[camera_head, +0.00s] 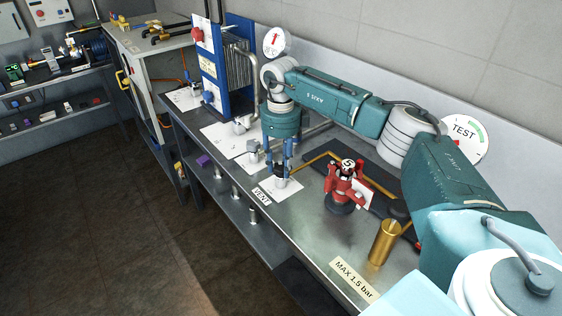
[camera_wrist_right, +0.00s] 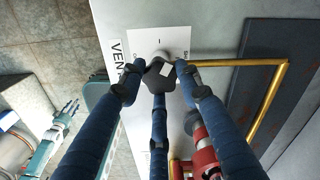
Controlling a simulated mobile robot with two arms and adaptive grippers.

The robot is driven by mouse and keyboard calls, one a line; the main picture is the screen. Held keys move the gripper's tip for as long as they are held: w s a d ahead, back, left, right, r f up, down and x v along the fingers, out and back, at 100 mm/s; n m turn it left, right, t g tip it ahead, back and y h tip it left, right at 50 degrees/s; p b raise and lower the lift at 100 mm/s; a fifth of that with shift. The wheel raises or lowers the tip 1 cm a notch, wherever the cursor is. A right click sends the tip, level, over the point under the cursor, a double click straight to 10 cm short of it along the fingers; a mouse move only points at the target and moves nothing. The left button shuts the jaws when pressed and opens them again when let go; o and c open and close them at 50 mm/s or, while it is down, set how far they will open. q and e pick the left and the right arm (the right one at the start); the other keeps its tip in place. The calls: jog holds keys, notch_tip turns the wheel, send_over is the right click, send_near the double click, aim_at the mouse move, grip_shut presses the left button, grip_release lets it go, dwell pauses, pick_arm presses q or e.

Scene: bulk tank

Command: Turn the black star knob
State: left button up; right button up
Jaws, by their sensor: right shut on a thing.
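The black star knob (camera_wrist_right: 158,75) sits on a light round stem above a white card marked VENT, seen in the right wrist view. In the head view the knob (camera_head: 281,171) is small and partly hidden by my fingers. My right gripper (camera_head: 281,164) reaches down from above with its blue fingers around the knob. In the right wrist view the three fingers of my right gripper (camera_wrist_right: 160,80) close on the knob from different sides. What seems to be my left gripper (camera_wrist_right: 68,108) hangs far off at the left there, too small to read.
A red valve assembly (camera_head: 345,186) and a brass cylinder (camera_head: 384,243) stand to the right on the metal bench (camera_head: 312,232). A yellow pipe (camera_wrist_right: 268,95) runs from the knob's stem. A blue plate unit (camera_head: 225,60) stands behind, and a TEST gauge (camera_head: 464,138) is at the wall.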

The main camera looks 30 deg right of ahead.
aim_at(281, 166)
jog(key=m, duration=0.3)
jog(key=m+p, duration=0.1)
jog(key=m, duration=0.2)
jog(key=shift+w+r, duration=0.2)
jog(key=m+p, duration=0.1)
jog(key=m, duration=0.5)
jog(key=shift+d+p, duration=0.1)
jog(key=shift+p, duration=0.2)
jog(key=shift+m, duration=0.3)
jog(key=o, duration=1.1)
jog(key=shift+o, duration=0.3)
jog(key=shift+f, duration=0.1)
notch_tip(281, 166, up, 12)
jog(key=shift+s, duration=0.1)
